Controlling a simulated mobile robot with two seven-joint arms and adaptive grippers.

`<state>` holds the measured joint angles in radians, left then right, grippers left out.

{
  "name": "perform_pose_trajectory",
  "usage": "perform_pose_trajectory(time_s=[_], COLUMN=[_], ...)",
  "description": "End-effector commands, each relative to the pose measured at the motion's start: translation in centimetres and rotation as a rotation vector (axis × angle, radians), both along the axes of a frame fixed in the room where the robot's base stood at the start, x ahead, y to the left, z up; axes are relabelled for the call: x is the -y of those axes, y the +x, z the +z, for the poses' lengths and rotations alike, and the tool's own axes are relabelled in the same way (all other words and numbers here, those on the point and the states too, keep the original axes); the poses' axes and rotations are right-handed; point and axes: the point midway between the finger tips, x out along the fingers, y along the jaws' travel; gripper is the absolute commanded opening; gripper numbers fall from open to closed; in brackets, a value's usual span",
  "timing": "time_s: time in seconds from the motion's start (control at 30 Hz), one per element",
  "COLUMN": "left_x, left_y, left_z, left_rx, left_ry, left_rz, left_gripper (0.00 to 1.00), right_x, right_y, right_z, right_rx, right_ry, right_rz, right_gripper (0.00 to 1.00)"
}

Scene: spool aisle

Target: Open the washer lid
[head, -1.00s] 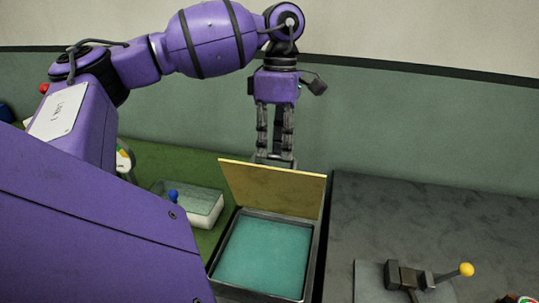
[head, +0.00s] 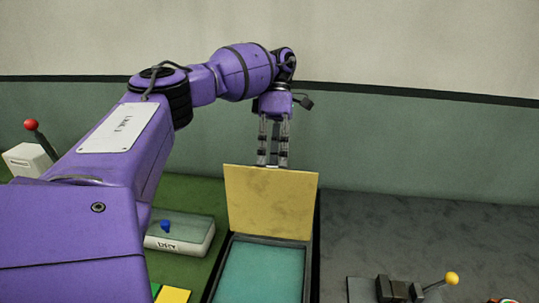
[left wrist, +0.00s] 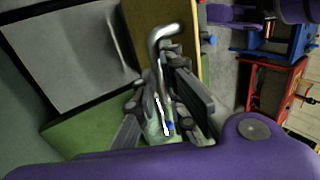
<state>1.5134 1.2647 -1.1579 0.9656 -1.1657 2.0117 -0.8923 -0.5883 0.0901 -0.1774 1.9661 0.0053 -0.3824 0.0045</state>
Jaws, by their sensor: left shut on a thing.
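The washer lid (head: 271,202) is a flat yellow panel standing raised at the far edge of a dark-framed box (head: 213,284) with a teal inside. My left gripper (head: 272,161) is behind the lid's top edge, pointing down, and is shut on the lid's handle. In the left wrist view the bent metal handle (left wrist: 161,36) runs between the gripper's fingers (left wrist: 165,108). The yellow lid (left wrist: 186,14) shows beside it. The grip itself is partly hidden by the lid in the head view. My right gripper is not in view.
A small box with a blue knob (head: 166,226) stands on the green surface at left. A white box with a red-tipped lever (head: 31,125) is further left. A yellow-knobbed lever (head: 451,279) stands on the grey surface at right. A wall rises behind.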

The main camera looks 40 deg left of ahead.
Motion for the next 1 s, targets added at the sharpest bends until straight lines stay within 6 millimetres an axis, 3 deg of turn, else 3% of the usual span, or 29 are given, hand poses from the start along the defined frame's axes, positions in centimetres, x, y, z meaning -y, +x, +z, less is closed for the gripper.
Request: perform_pose_trajectory(time_s=[0.03, 0.57, 0.6, 0.73, 1.0], left_x=[0.2, 0.25, 0.24, 0.21, 0.15], left_y=[-0.24, -0.17, -0.16, -0.16, -0.15], left_z=[-2.99, -3.41, -3.42, -3.35, -3.03], left_rx=[-0.041, -0.054, -0.054, -0.054, -0.05], left_ry=[0.007, 0.001, 0.001, 0.001, 0.004], left_rz=[-0.011, -0.02, -0.02, -0.017, -0.013], left_gripper=[0.0, 0.0, 0.14, 0.3, 0.33], right_x=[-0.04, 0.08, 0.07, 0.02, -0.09], right_y=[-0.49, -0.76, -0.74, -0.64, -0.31], right_z=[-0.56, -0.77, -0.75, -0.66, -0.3], right_rx=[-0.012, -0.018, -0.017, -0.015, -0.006], right_ry=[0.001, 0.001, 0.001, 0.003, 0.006], right_rz=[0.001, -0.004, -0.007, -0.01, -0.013], right_gripper=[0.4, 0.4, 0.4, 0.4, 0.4])
